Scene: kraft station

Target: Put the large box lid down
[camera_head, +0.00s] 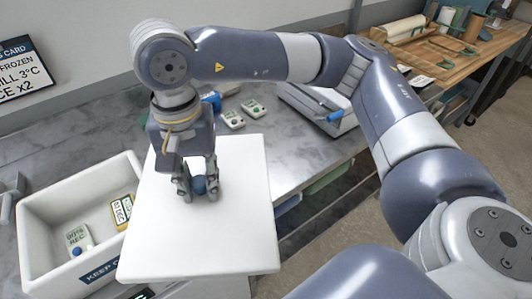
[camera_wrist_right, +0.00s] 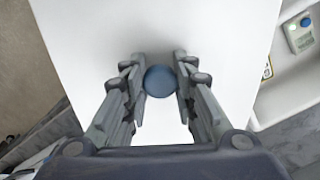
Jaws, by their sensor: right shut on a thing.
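The large box lid (camera_head: 198,243) is a flat white panel with a round blue knob (camera_head: 199,186) on top. My right gripper (camera_head: 197,190) points down with its fingers closed around this knob. In the right wrist view the knob (camera_wrist_right: 160,81) sits between both fingers, with the lid (camera_wrist_right: 90,35) below. The lid looks roughly level and hides part of the worktop. A white open box (camera_head: 45,215) stands at the left, and the lid overlaps its right side in the picture. The gap under the lid cannot be judged. My left gripper is not in view.
The box holds a green-and-white pack (camera_head: 78,238) and a yellow-edged pack (camera_head: 122,209). Small white devices (camera_head: 232,119) and a pale tray (camera_head: 318,108) are on the grey worktop (camera_head: 290,160) behind. A wooden bench (camera_head: 440,65) stands at the far right.

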